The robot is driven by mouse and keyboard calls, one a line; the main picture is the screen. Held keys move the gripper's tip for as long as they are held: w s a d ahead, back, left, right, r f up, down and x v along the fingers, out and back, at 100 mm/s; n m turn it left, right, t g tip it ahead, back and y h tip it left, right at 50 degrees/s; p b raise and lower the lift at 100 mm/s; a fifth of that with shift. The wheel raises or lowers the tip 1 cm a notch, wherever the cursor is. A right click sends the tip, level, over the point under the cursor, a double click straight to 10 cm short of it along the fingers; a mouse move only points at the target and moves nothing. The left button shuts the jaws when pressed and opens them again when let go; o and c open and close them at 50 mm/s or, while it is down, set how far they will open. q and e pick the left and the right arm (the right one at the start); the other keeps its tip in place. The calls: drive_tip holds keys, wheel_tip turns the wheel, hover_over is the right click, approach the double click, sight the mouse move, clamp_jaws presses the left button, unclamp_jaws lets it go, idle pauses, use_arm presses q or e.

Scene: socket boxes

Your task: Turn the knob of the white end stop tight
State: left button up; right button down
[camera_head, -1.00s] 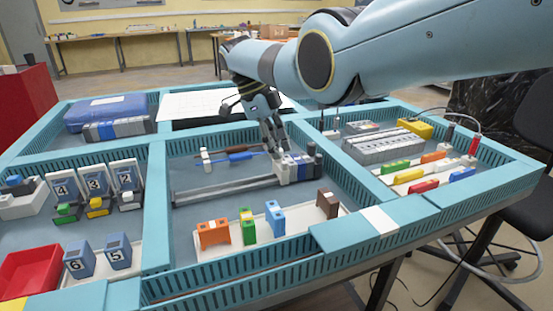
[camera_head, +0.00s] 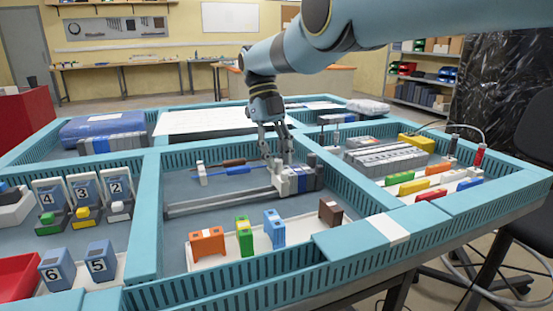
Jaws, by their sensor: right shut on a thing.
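The white end stop (camera_head: 282,184) sits on the metal rail (camera_head: 215,203) in the middle compartment, against a row of grey and blue blocks (camera_head: 305,178). My right gripper (camera_head: 278,163) reaches down from above, with its fingertips at the top of the end stop. It is shut on the end stop's knob, which the fingers mostly hide. My left gripper is not in view.
Orange, green, blue and brown blocks (camera_head: 208,242) stand on a white tray in front of the rail. Screwdrivers (camera_head: 233,170) lie behind it. Teal walls (camera_head: 146,215) divide the compartments. Numbered blocks (camera_head: 82,193) stand at the left, and colored pieces (camera_head: 438,182) lie at the right.

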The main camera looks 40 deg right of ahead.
idle(0.5)
drive_tip(key=c, duration=1.2)
unclamp_jaws()
drive_tip(key=shift+o, duration=0.2)
